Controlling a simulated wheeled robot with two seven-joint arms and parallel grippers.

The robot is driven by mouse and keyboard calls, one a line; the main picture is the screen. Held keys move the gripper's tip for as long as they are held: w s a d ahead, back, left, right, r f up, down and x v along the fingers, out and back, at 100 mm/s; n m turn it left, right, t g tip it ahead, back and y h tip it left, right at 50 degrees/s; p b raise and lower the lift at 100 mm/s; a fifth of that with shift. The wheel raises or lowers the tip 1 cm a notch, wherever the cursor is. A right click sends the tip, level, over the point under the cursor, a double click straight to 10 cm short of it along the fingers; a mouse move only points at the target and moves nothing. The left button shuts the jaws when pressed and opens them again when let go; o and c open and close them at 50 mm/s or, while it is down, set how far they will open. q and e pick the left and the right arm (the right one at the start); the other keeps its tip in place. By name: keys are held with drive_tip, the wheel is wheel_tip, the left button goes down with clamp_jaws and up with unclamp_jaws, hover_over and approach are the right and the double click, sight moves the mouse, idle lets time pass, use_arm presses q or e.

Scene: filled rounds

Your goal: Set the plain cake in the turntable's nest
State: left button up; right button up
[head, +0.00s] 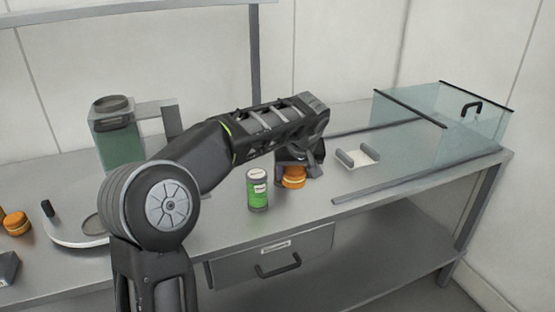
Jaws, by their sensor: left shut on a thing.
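My left gripper (297,165) reaches in over the right half of the bench and points down. It is shut on an orange-brown round cake (293,182), held at or just above the bench top; the jaws hide its upper part. I cannot tell whether it is plain. More orange-brown rounds (16,223) sit at the far left edge. A white curved disc, seemingly the turntable (70,238), lies at the left with a dark upright knob. A ring, perhaps its nest (92,225), shows on it; my arm hides the disc's right part. My right gripper is out of view.
A green-labelled jar (257,190) stands just left of the held cake. A white pad between grey side blocks (357,158) lies to its right. A clear glass-walled cover (440,120) with rails is at the right end. A green-filled dispenser (115,140) stands at the back left.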

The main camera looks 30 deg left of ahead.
use_arm(q)
drive_tip(key=s+d+f+m+h+b, duration=0.1)
drive_tip(key=s+d+f+m+b, duration=0.1)
drive_tip(key=d+f, duration=0.6)
drive_tip(key=s+d+f+m+t+h+b, duration=0.1)
drive_tip(key=s+d+f+m+h+b, duration=0.1)
drive_tip(key=d+f+m+b, duration=0.3)
drive_tip(key=d+f, duration=0.3)
drive_tip(key=f, duration=0.3)
drive_tip(key=shift+s+d+m+h, duration=0.2)
drive_tip(key=shift+s+m+h, duration=0.05)
drive_tip(key=shift+m+h, duration=0.05)
